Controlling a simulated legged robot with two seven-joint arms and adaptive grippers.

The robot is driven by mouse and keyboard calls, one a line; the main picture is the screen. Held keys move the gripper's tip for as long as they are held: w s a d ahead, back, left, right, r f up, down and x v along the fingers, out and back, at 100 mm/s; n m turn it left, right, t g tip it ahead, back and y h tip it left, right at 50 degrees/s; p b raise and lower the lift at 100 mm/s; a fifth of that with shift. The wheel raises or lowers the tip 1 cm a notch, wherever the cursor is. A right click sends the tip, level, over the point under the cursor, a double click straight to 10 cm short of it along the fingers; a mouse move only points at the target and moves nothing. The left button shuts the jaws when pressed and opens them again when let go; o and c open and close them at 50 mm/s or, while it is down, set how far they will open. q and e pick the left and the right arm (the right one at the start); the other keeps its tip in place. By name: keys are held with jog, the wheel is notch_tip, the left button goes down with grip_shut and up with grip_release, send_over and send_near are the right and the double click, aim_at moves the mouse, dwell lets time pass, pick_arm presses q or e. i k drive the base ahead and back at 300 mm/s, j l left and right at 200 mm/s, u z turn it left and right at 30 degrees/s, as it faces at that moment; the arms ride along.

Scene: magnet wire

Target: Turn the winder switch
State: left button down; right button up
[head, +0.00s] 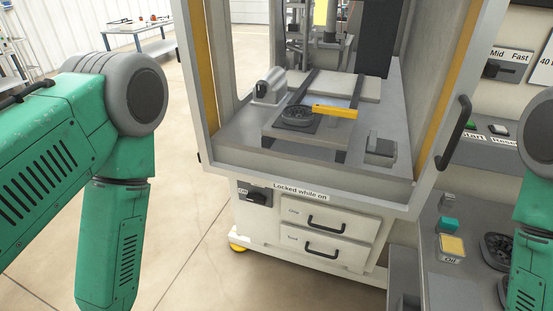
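A black rotary switch (257,195) on a grey plate sits on the front of the cabinet, left of the label "Locked while on". A small label is beside it, too small to read surely. A second dark knob (491,69) is on the right-hand panel under the words "Mid" and "Fast". No label seen names either one as the winder's. My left arm hangs at the left with its forearm pointing down, and its gripper is below the picture. My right arm shows only in part at the right edge, and its gripper is not seen.
The machine enclosure (230,161) stands open-fronted above two drawers (318,228) with black handles. Its door handle (454,132) sticks out at the right. Floor at the left is clear.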

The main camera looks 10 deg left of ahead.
aim_at(257, 198)
jog(key=i+j+z, duration=0.15)
jog(key=z, duration=0.25)
jog(key=j+z, duration=0.35)
jog(key=i+j, duration=0.05)
jog(key=j, duration=0.05)
